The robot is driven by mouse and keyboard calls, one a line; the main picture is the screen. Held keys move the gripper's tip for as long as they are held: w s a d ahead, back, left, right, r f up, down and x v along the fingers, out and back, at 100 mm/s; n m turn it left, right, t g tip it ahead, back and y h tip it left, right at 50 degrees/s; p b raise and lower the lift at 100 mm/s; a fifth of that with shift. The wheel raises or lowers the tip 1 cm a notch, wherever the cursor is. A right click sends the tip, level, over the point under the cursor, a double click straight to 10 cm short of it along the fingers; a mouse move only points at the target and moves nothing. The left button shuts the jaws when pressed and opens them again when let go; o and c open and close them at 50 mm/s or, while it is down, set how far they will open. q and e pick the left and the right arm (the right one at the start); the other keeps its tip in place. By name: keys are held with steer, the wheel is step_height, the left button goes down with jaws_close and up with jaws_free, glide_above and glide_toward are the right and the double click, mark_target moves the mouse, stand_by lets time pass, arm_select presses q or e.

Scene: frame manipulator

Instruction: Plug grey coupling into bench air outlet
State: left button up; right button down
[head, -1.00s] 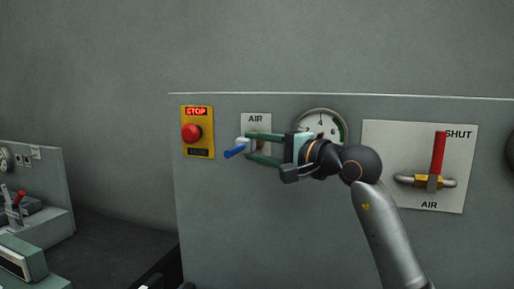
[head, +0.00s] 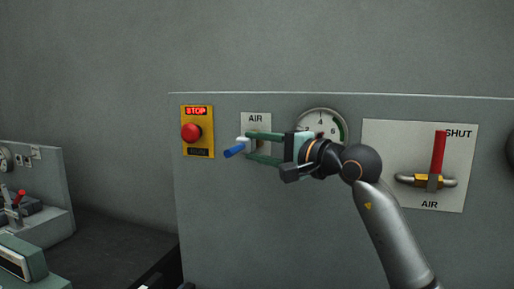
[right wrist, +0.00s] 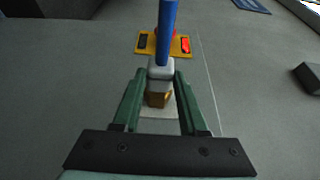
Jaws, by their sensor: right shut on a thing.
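The grey coupling (head: 243,144) with a blue hose (head: 234,151) is at the air outlet plate (head: 256,118), which is marked AIR. My right gripper (head: 250,147) reaches in from the right and is shut on the coupling. In the right wrist view the coupling (right wrist: 160,70) sits between the green fingertips, with the blue hose (right wrist: 168,30) running up from it. The brass outlet (right wrist: 158,98) shows right behind the coupling, in line with it. I cannot tell whether the coupling is fully seated.
A red STOP button (head: 191,132) on a yellow plate is left of the outlet. A gauge (head: 321,124) is behind my right wrist. A red-handled valve (head: 438,165) marked SHUT is at the right. A dark bench (head: 105,245) with equipment stands at lower left.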

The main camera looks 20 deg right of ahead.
arm_select(q)
steer(key=shift+r, duration=0.25)
arm_select(e)
steer(key=shift+w+d+r, duration=0.1)
steer(key=shift+w+d, duration=0.25)
steer(key=shift+w, duration=0.2)
steer(key=shift+c, duration=1.8)
jaws_free()
arm_select(q)
steer(key=shift+f, duration=0.1)
arm_select(e)
steer(key=shift+d, duration=0.1)
